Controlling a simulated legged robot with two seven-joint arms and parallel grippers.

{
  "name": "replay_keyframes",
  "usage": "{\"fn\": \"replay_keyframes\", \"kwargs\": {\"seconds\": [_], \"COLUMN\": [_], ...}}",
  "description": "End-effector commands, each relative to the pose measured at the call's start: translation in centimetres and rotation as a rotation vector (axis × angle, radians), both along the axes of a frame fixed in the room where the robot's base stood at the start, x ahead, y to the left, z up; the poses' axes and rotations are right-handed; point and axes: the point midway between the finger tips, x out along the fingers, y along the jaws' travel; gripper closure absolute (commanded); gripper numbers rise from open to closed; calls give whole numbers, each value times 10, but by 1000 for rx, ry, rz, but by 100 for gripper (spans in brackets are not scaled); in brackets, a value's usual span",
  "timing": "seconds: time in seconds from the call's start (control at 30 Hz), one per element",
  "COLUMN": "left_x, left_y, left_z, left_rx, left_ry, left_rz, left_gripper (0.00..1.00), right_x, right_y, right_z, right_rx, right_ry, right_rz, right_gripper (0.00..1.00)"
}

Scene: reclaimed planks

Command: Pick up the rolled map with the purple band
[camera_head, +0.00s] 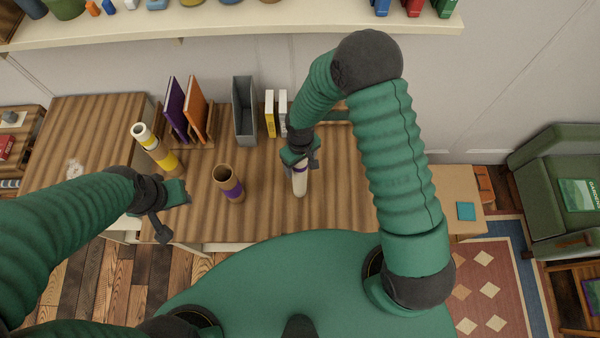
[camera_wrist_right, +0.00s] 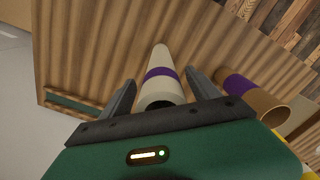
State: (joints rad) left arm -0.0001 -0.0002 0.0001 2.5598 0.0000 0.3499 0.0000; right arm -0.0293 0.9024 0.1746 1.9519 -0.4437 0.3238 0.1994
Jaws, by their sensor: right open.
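The rolled map (camera_head: 300,184), a cream roll with a purple band, stands on the desk under my right gripper (camera_head: 301,163). In the right wrist view the map (camera_wrist_right: 160,92) lies between the two fingers of my right gripper (camera_wrist_right: 160,90). The fingers are open, with a gap on each side of it. My left gripper (camera_head: 170,212) is at the desk's left front, its fingers apart and empty. A brown tube with a purple band (camera_head: 222,180) stands left of the map; its open top looks empty. It also shows in the right wrist view (camera_wrist_right: 266,100).
Purple and orange books (camera_head: 196,105), a grey file holder (camera_head: 243,110) and a yellow book (camera_head: 270,113) stand behind. The wooden desk (camera_head: 345,200) is clear right of the map.

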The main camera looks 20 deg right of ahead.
Motion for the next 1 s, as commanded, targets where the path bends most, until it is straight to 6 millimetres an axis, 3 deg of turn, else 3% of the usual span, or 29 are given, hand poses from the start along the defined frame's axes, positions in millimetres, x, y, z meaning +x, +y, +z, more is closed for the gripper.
{"fn": "replay_keyframes", "kwargs": {"seconds": [0.17, 0.7, 1.0], "left_x": [0, 0, 0], "left_y": [0, 0, 0], "left_z": [-1, -1, -1], "left_rx": [0, 0, 0], "left_ry": [1, 0, 0], "left_rz": [0, 0, 0], "left_gripper": [64, 64, 64], "right_x": [1, 1, 1], "right_y": [0, 0, 0], "right_z": [-1, 0, 0], "right_rx": [0, 0, 0], "right_ry": [0, -1, -1], "right_rz": [0, 0, 0], "right_gripper": [31, 100, 100]}}
